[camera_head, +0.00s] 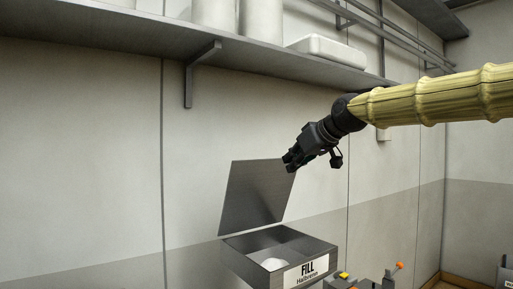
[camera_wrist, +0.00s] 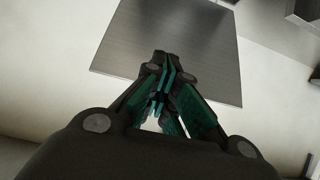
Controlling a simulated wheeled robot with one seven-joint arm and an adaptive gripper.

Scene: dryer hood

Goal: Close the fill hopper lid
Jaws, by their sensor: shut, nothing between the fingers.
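The fill hopper (camera_head: 262,262) is an open grey metal box with a "FILL" label on its front, low in the middle of the head view. Its flat grey lid (camera_head: 256,198) stands raised at the back, tilted up and open. In the wrist view the lid (camera_wrist: 205,50) fills the upper middle as a grey brushed plate. My gripper (camera_head: 288,162) is at the upper right corner of the lid in the head view. In the wrist view its fingers (camera_wrist: 165,58) are shut, empty, and overlap the lid. I cannot tell whether they touch it.
A grey shelf (camera_head: 120,38) on a bracket (camera_head: 190,78) runs along the wall above, carrying white containers (camera_head: 213,12) and a white tray (camera_head: 327,49). A small unit with an orange-tipped lever (camera_head: 398,267) stands right of the hopper. Wall left of the lid is clear.

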